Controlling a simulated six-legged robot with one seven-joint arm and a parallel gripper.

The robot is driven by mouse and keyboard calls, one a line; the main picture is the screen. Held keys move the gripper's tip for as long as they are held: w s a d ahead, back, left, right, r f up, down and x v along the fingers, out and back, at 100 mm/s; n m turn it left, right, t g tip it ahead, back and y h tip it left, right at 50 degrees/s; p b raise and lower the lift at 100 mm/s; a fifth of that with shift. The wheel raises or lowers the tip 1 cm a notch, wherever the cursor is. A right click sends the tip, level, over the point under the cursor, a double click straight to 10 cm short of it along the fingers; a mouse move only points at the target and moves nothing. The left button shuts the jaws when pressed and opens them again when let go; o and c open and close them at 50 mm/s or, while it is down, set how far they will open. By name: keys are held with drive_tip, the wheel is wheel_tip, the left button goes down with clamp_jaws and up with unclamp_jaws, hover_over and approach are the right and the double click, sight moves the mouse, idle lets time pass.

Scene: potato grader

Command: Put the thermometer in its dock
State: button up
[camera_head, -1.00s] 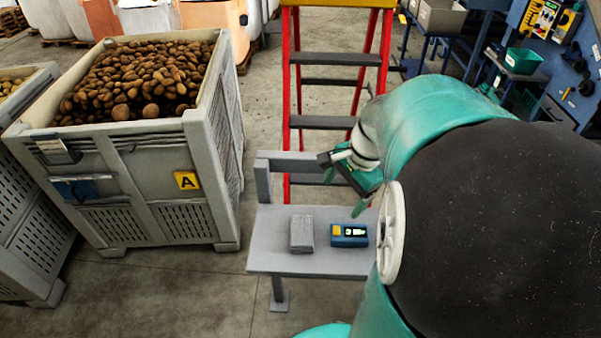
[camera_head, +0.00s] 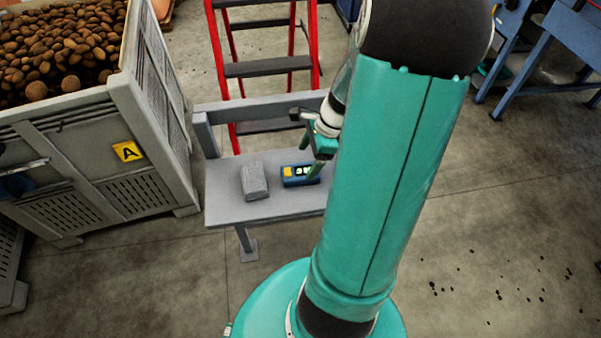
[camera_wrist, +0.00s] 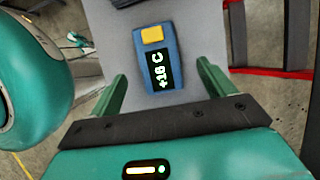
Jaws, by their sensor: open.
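The thermometer (camera_head: 300,175) is a small blue box with a yellow button and a dark display. It lies on the grey bench (camera_head: 228,206) beside a grey block (camera_head: 254,181).
A large grey crate marked A (camera_head: 150,100), full of potatoes, stands left of the bench. A red stepladder (camera_head: 268,68) stands behind the bench. My own green arm covers the bench's right end.

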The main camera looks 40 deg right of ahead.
sight(302, 171)
drive_tip(key=x, duration=0.5)
drive_tip(key=shift+s+f, duration=0.15)
drive_tip(key=shift+f, duration=0.05)
drive_tip(key=shift+c, duration=0.2)
drive_tip(key=c, duration=1.2)
drive_tip(key=shift+r, duration=0.15)
